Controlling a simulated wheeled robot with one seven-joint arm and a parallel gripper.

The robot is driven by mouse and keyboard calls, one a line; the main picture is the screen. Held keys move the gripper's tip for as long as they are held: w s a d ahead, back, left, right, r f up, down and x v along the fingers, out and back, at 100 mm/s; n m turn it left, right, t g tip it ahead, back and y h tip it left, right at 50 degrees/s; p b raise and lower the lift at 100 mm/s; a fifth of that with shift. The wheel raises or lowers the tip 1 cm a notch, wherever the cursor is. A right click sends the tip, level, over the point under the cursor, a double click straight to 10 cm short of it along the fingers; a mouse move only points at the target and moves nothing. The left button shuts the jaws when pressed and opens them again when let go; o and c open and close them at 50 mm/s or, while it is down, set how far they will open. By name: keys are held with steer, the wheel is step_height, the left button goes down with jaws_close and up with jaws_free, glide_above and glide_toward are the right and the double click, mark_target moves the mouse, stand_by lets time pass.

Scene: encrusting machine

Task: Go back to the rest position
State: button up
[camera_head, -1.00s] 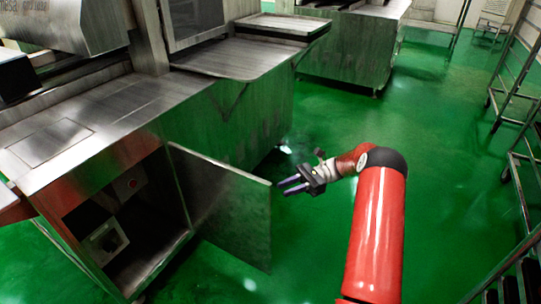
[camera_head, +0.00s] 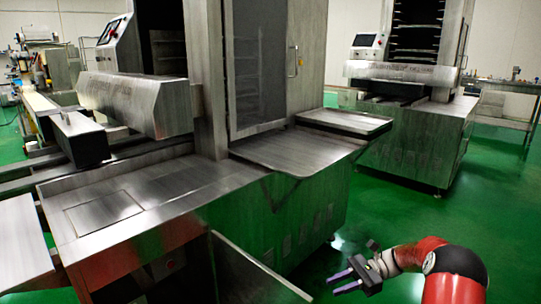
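My gripper (camera_head: 346,282) is at the lower right of the head view, at the end of my red arm. Its two purple-grey fingers are apart and point left, with nothing between them. The encrusting machine (camera_head: 150,195) fills the left and middle, with a flat steel top. Its cabinet door (camera_head: 245,272) stands swung open at the bottom of the view, left of my gripper and apart from it. The cabinet's inside is mostly cut off by the lower edge.
A second steel machine (camera_head: 415,140) stands at the back right. A steel table (camera_head: 510,86) is behind it at the right edge. A steel tray (camera_head: 345,122) juts from the near machine. The green floor (camera_head: 400,215) between the machines is clear.

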steer(key=s+a+r+n+t+h, duration=0.1)
steer(key=s+a+r+n+h, duration=0.2)
steer(key=s+r+h, duration=0.25)
steer(key=s+a+r+n+t+h, duration=0.1)
steer(key=s+a+r+n+h, duration=0.25)
steer(key=s+r, duration=0.35)
steer(key=s+d+r+n+t+h, duration=0.1)
steer(key=s+r+n+t+h, duration=0.1)
steer(key=s, duration=0.6)
steer(key=s+d+r+n+t+h, duration=0.1)
steer(key=s+r+n+t+h, duration=0.2)
steer(key=s, duration=0.5)
steer(key=n+t+h, duration=0.1)
steer(key=n+t, duration=0.1)
steer(key=t, duration=0.1)
steer(key=shift+d+n+h, duration=0.3)
steer(key=shift+d+n, duration=0.05)
steer(key=shift+d, duration=0.05)
